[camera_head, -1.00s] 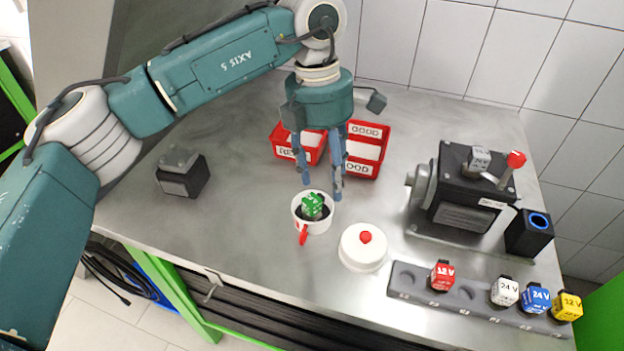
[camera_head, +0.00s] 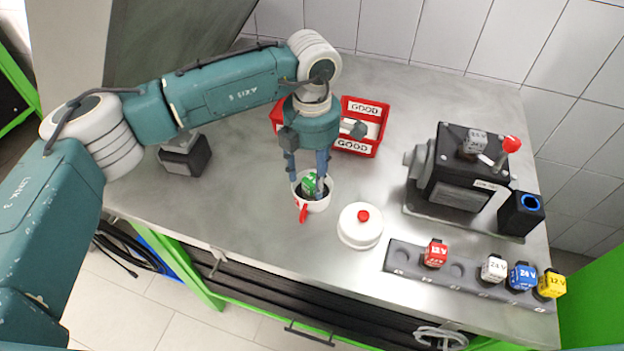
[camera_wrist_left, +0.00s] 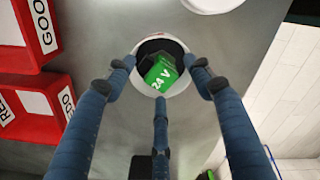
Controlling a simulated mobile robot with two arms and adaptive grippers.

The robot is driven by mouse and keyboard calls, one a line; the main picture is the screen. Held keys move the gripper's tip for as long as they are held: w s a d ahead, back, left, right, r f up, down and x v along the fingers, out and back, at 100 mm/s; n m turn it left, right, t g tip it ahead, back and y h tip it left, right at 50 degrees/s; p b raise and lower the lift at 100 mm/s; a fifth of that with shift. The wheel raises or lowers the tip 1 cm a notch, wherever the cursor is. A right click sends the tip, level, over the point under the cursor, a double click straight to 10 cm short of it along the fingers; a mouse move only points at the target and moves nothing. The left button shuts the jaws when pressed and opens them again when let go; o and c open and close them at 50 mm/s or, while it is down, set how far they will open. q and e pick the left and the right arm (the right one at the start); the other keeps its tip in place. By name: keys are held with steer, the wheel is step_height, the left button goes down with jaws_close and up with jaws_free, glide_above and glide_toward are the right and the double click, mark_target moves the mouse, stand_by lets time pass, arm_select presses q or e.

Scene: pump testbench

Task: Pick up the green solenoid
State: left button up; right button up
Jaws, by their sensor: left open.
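The green solenoid (camera_head: 309,184) sits in a white cup (camera_head: 318,206) with a red handle near the middle of the table. The gripper is open and empty. My right gripper is not in view.
A white lid (camera_head: 359,231) with a red knob lies right of the cup. Red bins (camera_head: 372,150) stand behind. A pump unit (camera_head: 452,180) and a grey rack (camera_head: 404,260) with several solenoids are at right. A dark block (camera_head: 190,158) stands left.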

arm_select(q)
steer(key=shift+f, duration=0.35)
steer(key=c, duration=1)
steer(key=shift+r, duration=0.15)
